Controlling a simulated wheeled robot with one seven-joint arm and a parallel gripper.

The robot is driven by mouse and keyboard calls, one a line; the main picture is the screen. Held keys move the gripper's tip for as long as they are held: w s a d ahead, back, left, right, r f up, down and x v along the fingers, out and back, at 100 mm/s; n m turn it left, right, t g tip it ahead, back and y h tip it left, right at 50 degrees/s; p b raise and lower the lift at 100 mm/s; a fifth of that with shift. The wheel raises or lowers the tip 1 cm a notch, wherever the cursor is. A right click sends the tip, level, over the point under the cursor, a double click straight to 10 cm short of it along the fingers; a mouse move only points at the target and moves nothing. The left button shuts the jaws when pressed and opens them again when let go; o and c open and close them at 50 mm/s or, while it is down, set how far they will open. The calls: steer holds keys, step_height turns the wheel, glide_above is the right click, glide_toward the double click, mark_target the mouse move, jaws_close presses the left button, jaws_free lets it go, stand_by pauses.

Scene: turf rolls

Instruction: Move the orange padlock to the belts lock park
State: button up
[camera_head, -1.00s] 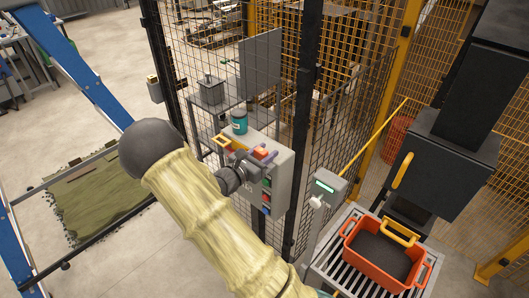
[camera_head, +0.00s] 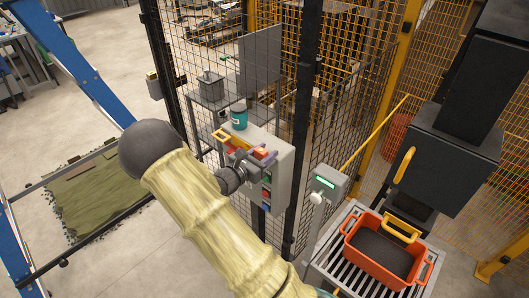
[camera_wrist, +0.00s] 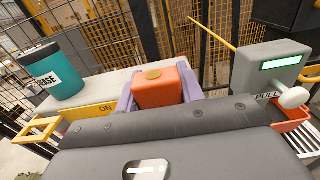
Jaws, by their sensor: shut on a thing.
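The orange padlock (camera_wrist: 160,88) is between the two purple fingers of my gripper (camera_wrist: 158,94) in the wrist view, and the gripper is shut on it. In the head view, the orange padlock (camera_head: 261,153) shows as a small orange block, with my gripper (camera_head: 257,157) around it, over the top of a grey control box (camera_head: 284,172). My wrist hides part of the box. I cannot tell whether the padlock touches the box. I cannot make out a label for the belts lock park.
Coloured pieces sit on the box's front. A grey post with a green screen (camera_head: 325,183) and white knob stands right. An orange crate (camera_head: 378,262) rests on rollers. Mesh fencing is behind.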

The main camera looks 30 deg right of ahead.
steer(key=o, duration=1.1)
steer(key=b+v, duration=0.5)
steer(key=v, duration=1.2)
steer(key=shift+a, duration=0.15)
steer(key=shift+s+r, duration=0.1)
steer(key=shift+s, duration=0.05)
